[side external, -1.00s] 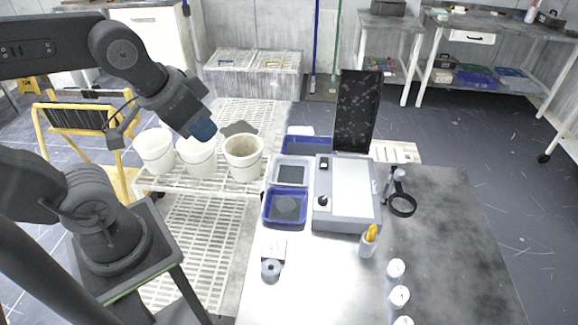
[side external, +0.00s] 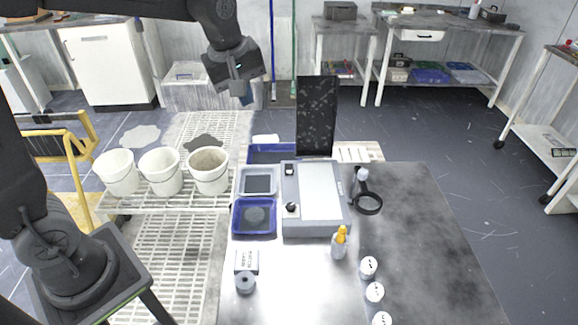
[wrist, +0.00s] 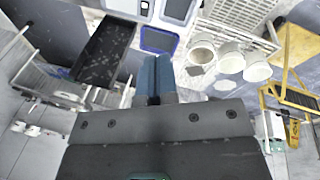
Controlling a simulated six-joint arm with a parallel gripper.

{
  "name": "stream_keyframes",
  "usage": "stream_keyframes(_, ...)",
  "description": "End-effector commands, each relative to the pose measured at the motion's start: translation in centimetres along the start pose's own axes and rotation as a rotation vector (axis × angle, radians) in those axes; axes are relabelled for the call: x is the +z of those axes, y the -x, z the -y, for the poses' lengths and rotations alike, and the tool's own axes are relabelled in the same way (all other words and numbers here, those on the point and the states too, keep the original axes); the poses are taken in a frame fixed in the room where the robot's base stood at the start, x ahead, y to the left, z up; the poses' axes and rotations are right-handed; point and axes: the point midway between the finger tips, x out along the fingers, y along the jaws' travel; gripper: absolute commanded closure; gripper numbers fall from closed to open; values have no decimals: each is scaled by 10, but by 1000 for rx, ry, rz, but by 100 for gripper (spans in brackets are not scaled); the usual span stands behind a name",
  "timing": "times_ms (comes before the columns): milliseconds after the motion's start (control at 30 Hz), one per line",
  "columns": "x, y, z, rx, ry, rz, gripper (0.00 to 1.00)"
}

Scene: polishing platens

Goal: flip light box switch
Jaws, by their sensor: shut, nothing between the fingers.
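The grey light box (side external: 304,227) lies on the table with its bright white panel (side external: 318,190) facing up. A dark rocker switch (side external: 289,169) sits on its left strip at the far end, and a black knob (side external: 291,207) sits nearer the front. My gripper (side external: 246,99) is in the air, behind and left of the box, well above the table and touching nothing. Its blue fingers (wrist: 155,73) are closed together and empty in the wrist view. Only a small edge of the box shows at the top of that view, with a dark switch (wrist: 144,6).
A tall black speckled panel (side external: 315,117) stands behind the box. Blue tray (side external: 236,226) and pale tray (side external: 243,190) lie to its left; three white buckets (side external: 161,174) stand farther left. A magnifier (side external: 369,203) and yellow-topped bottle (side external: 339,246) are right and front. The right tabletop is clear.

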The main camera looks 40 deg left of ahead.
Motion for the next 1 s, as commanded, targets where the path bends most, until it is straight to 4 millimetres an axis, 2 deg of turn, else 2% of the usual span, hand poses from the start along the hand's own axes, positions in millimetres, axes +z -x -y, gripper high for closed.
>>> stream_keyframes(100, -16, -28, -26, -47, 206, 15, 100)
stream_keyframes(300, -40, -82, -61, -124, 559, 18, 100)
stream_keyframes(600, -65, -166, -89, -226, 1014, -16, 100)
stream_keyframes(800, -70, -193, -93, -256, 1157, -36, 100)
stream_keyframes(1000, -71, -197, -94, -260, 1183, -39, 100)
